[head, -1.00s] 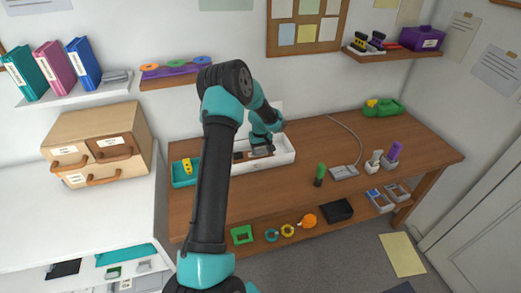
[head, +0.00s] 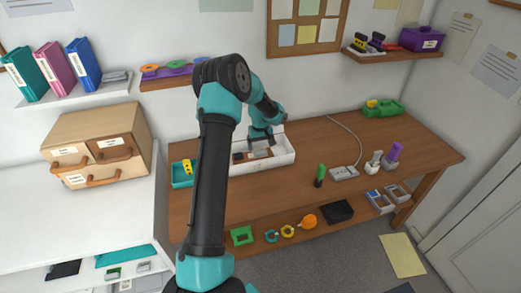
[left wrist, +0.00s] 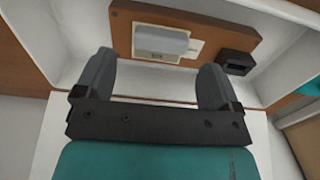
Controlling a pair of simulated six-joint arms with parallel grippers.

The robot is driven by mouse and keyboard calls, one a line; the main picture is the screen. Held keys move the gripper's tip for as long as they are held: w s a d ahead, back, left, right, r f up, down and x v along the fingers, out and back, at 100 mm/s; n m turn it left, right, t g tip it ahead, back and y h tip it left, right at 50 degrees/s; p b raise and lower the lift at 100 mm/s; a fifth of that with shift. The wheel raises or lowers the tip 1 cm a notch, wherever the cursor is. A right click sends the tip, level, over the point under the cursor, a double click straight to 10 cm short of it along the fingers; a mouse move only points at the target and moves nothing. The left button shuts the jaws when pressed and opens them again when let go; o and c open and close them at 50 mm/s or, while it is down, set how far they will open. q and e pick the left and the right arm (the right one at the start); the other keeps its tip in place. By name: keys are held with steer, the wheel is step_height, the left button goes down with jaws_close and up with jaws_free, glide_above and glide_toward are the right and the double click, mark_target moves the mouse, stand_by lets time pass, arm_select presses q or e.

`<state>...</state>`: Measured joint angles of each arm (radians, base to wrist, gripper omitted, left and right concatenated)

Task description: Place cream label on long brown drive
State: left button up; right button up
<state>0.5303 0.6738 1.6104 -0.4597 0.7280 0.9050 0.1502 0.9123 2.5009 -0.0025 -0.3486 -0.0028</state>
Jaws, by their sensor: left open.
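The long brown drive (left wrist: 215,22) lies in the white tray (head: 276,162); the brown piece also shows in the head view (head: 264,153). A flat cream patch, seemingly the cream label (left wrist: 194,49), lies on the drive, partly covered by a light grey block (left wrist: 160,40). My left gripper (left wrist: 155,75) is open and empty, with its two fingers apart on the near side of the block. In the head view my left gripper (head: 262,142) is above the tray. My right gripper is not in view.
A small black block (left wrist: 237,63) sits beside the drive in the tray. A teal tray (head: 183,180) with a yellow piece stands to the left. A green-topped stick (head: 320,175) and a grey device (head: 344,173) stand to the right. The bench front is mostly clear.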

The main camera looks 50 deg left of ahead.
arm_select(q)
step_height(320, 180, up, 9)
steer(key=shift+f, duration=0.2)
stand_by(0.6)
